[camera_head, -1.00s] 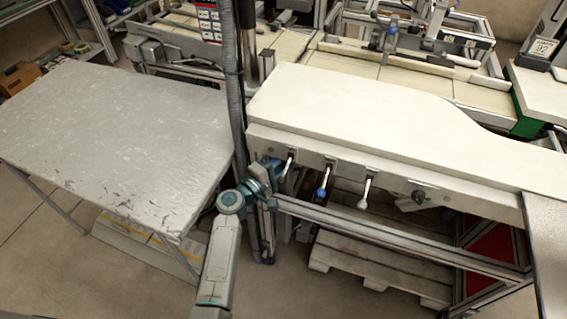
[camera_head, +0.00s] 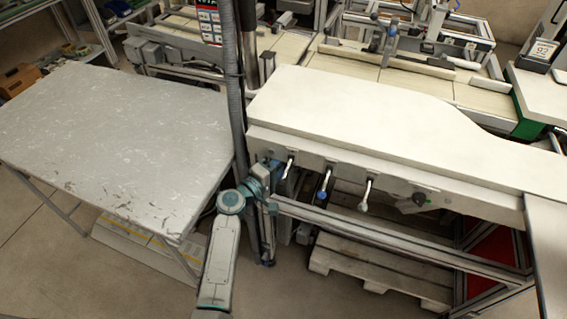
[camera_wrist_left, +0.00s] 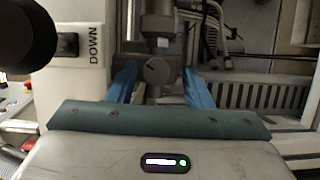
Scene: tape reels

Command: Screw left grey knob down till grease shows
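My left gripper (camera_wrist_left: 160,88) shows in the left wrist view with its two blue fingers apart. A grey, round-faced metal part (camera_wrist_left: 157,70) lies between the finger lines, with visible gaps on both sides. I cannot tell for sure whether it is the left grey knob, or how far away it is. No grease can be made out. In the head view my left arm reaches the left end of the white-topped machine (camera_head: 380,115); its fingertips are not clear there. My right gripper is not in view.
A DOWN label (camera_wrist_left: 93,45) and a large dark round part (camera_wrist_left: 22,35) are at upper left in the wrist view. Along the machine's front are lever handles (camera_head: 324,184) and a black knob (camera_head: 419,198). A bare grey table (camera_head: 120,140) stands left.

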